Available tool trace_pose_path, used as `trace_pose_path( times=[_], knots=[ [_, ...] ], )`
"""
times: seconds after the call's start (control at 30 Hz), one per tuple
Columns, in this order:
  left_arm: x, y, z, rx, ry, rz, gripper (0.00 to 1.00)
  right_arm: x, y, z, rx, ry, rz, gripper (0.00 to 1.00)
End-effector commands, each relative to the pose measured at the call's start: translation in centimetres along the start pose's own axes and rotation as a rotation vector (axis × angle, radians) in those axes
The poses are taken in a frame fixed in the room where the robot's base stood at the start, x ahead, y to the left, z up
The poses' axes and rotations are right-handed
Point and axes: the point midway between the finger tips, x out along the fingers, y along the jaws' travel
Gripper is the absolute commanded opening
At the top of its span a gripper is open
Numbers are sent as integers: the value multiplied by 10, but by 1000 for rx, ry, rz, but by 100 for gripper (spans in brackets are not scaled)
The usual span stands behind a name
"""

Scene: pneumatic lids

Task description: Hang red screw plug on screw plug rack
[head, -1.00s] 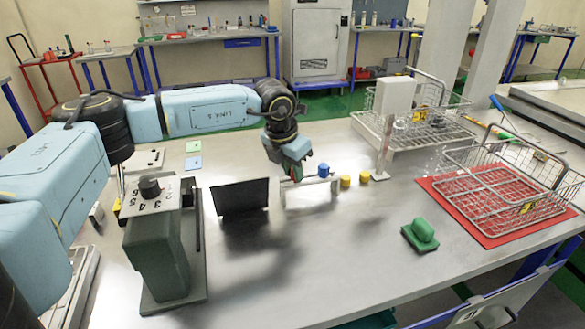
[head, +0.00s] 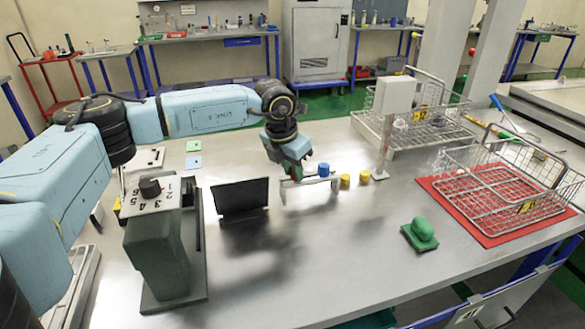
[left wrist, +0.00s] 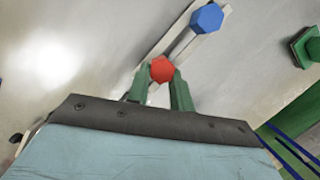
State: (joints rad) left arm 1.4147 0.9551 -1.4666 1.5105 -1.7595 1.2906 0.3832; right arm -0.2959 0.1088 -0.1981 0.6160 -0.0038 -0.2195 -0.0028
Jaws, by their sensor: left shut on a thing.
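In the left wrist view, the red screw plug (left wrist: 162,69) shows a hexagonal head between the green fingertips of my left gripper (left wrist: 161,78). The gripper is shut on it. The pale screw plug rack (left wrist: 180,42) runs from beside the red plug up to a blue plug (left wrist: 207,18) at its other end. In the head view, my left gripper (head: 292,173) is at the left end of the low rack (head: 309,182), with the blue plug (head: 323,169) at the right end. The red plug is mostly hidden there. I cannot tell whether it rests on the rack. My right gripper is not in view.
Two yellow plugs (head: 345,181) stand right of the rack, near a grey post (head: 385,145). A black upright panel (head: 240,197) is to its left. A green piece (head: 420,235) lies at front right. Wire baskets (head: 515,195) are farther right. The front middle table is clear.

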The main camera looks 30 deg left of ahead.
Motion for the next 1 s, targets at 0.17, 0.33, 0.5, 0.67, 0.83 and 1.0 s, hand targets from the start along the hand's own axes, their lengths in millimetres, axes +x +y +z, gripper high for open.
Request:
trace_pose_path(
  times=[0.17,0.33,0.5,0.67,0.83,1.0],
  knots=[
    [0,0,0,0,0,0,0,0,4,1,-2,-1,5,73],
    [2,0,-1,0,0,0,0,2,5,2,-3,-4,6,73],
    [5,0,-1,0,0,-1,0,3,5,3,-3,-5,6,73],
    [7,0,-2,0,0,-1,0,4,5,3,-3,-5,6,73],
    [8,0,-2,0,0,-1,0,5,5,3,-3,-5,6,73],
    [8,0,-2,0,1,0,33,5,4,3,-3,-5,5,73]
  ],
)
